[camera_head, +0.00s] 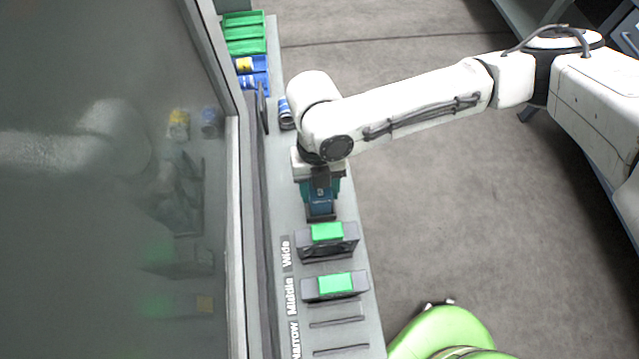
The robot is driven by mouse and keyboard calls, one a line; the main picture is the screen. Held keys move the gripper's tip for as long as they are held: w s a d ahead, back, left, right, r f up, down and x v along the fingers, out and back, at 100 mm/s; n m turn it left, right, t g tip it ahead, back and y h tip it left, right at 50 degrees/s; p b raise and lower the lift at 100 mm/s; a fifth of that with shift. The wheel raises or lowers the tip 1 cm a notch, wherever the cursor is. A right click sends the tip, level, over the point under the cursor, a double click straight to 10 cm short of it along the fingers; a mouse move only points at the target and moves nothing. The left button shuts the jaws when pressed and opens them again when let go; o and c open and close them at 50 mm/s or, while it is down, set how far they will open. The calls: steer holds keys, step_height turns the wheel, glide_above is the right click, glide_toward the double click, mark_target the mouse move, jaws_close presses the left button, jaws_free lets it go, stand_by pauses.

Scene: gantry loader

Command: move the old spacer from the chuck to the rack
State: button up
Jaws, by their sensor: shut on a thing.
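My gripper (320,212) points down over the grey shelf beside the glass, just behind the rack's wide row. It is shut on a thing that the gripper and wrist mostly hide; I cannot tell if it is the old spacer. Blue and teal parts show below the wrist, with a dark edge at the bottom. The rack's front part has labels reading Wide (286,253), Middle and Narrow. A dark block with a green top (327,232) stands by Wide, and another (336,283) by Middle. Two slots near Narrow (337,321) look empty. I cannot make out the chuck.
A glass panel with a metal frame (236,200) runs along the shelf's left side and shows reflections. Green bins (245,32) and blue bins (254,82) stand at the far end. A blue can (286,113) stands behind my gripper. Open floor lies to the right.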

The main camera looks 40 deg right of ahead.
steer(key=shift+f+b, duration=0.45)
steer(key=shift+f, duration=0.15)
stand_by(0.4)
steer(key=o, duration=1.1)
steer(key=v, duration=1)
steer(key=shift+r, duration=0.4)
step_height(320, 180, up, 7)
steer(key=p, duration=0.5)
steer(key=shift+p, duration=0.35)
